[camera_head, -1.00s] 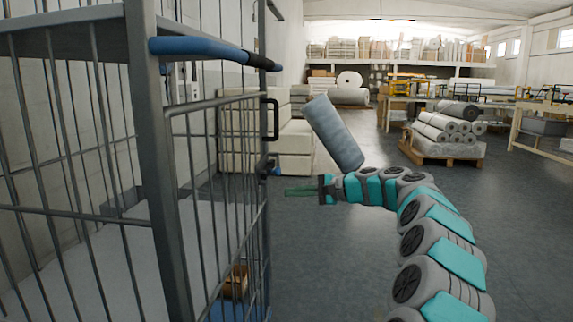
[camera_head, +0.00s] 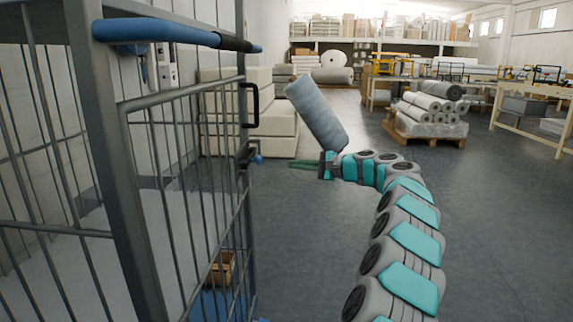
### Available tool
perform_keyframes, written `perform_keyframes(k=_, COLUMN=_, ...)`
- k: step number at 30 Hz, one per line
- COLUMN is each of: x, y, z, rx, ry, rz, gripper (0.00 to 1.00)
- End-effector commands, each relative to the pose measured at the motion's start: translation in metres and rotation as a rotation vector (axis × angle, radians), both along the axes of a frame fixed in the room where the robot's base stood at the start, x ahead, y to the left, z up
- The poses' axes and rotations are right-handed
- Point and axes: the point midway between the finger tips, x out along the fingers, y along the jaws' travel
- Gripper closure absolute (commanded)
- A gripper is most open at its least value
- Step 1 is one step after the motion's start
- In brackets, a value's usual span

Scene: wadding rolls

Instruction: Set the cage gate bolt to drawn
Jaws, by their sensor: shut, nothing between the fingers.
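The cage gate (camera_head: 190,165) is a grey barred panel at the left. Its bolt (camera_head: 250,153) sits on the gate's right-hand post, with a small blue knob at its end. Whether the bolt is drawn or shot is too small to tell. A black handle (camera_head: 251,106) is fixed on the same post above the bolt. My gripper (camera_head: 291,164) is to the right of the bolt, pointing left, apart from it in the picture. Its thin green fingers are shut and empty.
A blue push bar (camera_head: 165,33) crosses the cage top. A small brown box (camera_head: 221,269) shows low behind the bars. A grey roll (camera_head: 315,115) leans behind my gripper. Pale stacked blocks (camera_head: 275,130) stand beyond the gate. A pallet of rolls (camera_head: 432,120) stands back right; floor between is clear.

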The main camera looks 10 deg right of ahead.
Motion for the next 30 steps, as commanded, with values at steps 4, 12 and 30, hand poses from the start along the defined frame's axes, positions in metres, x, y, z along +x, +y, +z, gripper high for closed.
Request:
perform_keyframes(k=4, x=0.011, y=0.013, z=-0.002, rx=-0.001, ry=0.001, rz=0.002, gripper=1.0)
perform_keyframes(k=12, x=0.041, y=0.042, z=-0.009, rx=-0.002, ry=0.002, rz=-0.001, gripper=1.0)
perform_keyframes(k=30, x=0.052, y=0.072, z=-0.005, rx=0.003, ry=-0.001, rz=0.001, gripper=1.0)
